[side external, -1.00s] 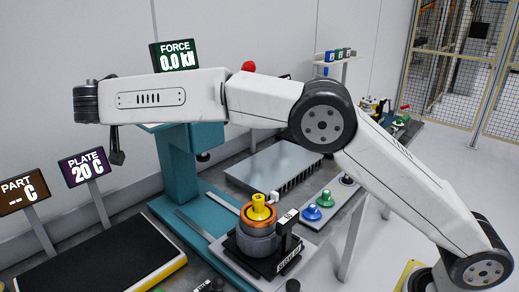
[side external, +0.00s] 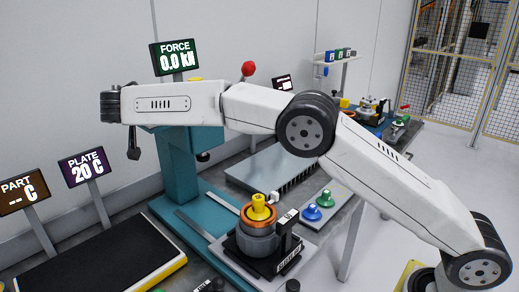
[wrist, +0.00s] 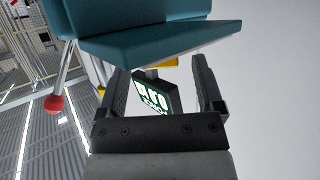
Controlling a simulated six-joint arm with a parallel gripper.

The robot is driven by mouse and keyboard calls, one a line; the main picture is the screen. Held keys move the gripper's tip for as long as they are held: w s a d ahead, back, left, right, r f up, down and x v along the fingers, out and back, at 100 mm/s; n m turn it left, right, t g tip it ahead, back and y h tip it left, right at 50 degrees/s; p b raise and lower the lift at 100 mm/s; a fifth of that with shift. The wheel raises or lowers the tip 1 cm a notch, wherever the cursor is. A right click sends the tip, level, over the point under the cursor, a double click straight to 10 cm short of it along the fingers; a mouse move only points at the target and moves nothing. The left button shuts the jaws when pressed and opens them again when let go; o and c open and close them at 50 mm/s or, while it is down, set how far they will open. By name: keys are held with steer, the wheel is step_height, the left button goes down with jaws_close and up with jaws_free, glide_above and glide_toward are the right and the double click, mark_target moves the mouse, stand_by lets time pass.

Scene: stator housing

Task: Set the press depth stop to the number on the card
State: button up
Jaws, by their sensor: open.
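The teal press (side external: 178,165) stands at the back, its head partly hidden behind my arm. Its teal head (wrist: 150,40) fills the top of the wrist view. A yellow part (side external: 195,79) shows just above my arm near the head; a yellow patch also shows in the wrist view (wrist: 163,62). I cannot tell whether either is the depth stop. A small dark sign with white marking (side external: 282,82) stands behind my arm; I cannot read it or confirm it is the card. My gripper (wrist: 159,67) is open, with nothing visibly held between its fingers.
The FORCE display (side external: 174,58) reads 0.0 kN and appears beyond my fingers. A red ball knob (side external: 249,69) is right of it. An orange-ringed fixture with a yellow top (side external: 258,208) stands in front. A black plate (side external: 95,258) lies front left.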

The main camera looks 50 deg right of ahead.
jaws_close()
steer(key=shift+s+d+n+t+y, duration=0.1)
steer(key=shift+n+t+y, duration=0.45)
steer(key=shift+n, duration=0.25)
jaws_free()
steer(key=v, duration=0.7)
steer(key=shift+s+a+r, duration=0.15)
steer(key=shift+s+a, duration=0.1)
steer(key=shift+s, duration=0.05)
